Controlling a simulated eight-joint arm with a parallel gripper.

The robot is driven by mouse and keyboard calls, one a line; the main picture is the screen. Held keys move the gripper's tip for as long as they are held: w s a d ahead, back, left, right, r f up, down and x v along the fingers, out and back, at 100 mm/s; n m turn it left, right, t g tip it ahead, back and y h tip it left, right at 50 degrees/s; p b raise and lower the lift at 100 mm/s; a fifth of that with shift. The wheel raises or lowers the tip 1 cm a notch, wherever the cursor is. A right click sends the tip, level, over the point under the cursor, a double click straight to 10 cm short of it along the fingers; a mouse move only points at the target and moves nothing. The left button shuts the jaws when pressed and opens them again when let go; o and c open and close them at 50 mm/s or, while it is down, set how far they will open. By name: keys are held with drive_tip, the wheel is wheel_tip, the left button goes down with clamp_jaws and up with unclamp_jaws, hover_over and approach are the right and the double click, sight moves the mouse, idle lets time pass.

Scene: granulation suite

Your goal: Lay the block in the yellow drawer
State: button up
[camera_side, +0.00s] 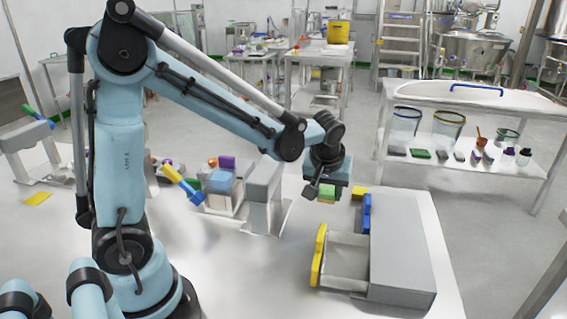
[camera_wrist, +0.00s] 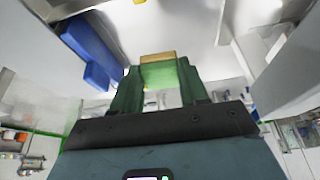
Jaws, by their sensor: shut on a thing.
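My gripper (camera_wrist: 160,90) has green fingers, shut on a small block (camera_wrist: 158,58) with a tan top edge and a greenish face, held at the fingertips. In the side view my gripper (camera_side: 327,190) hangs above the table, left of and behind the grey drawer cabinet (camera_side: 402,250); the block is too small to make out clearly there. The yellow drawer (camera_side: 318,255) is pulled open towards the left, and its tray (camera_side: 346,260) looks empty. The block is up in the air, apart from the drawer. The blue drawer front (camera_side: 367,214) stands behind the yellow one and shows in the wrist view (camera_wrist: 88,50).
A small yellow piece (camera_side: 357,192) lies behind the cabinet. A grey stand (camera_side: 263,195) and a rack with coloured pieces (camera_side: 222,190) stand left of my gripper. The white table in front of the open drawer is clear. A shelf bench (camera_side: 470,100) stands at the back right.

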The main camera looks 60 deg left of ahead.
drive_tip(key=shift+s+d+r, duration=0.25)
drive_tip(key=shift+s+r, duration=0.05)
drive_tip(key=shift+r, duration=0.15)
wheel_tip(320, 180, up, 9)
hover_over(343, 264)
drive_tip(key=s+d, duration=0.9)
drive_tip(key=d, duration=0.1)
drive_tip(key=shift+n, duration=0.3)
drive_tip(key=w+a+f, duration=0.2)
drive_tip(key=a+f, duration=0.1)
drive_tip(key=f, duration=0.1)
drive_tip(key=w+a+f, duration=0.3)
drive_tip(key=f, duration=0.1)
drive_tip(key=w+a+f, duration=0.2)
drive_tip(key=w+f, duration=0.1)
drive_tip(key=f, duration=0.1)
drive_tip(key=shift+a, duration=0.4)
drive_tip(key=shift+f, duration=2.05)
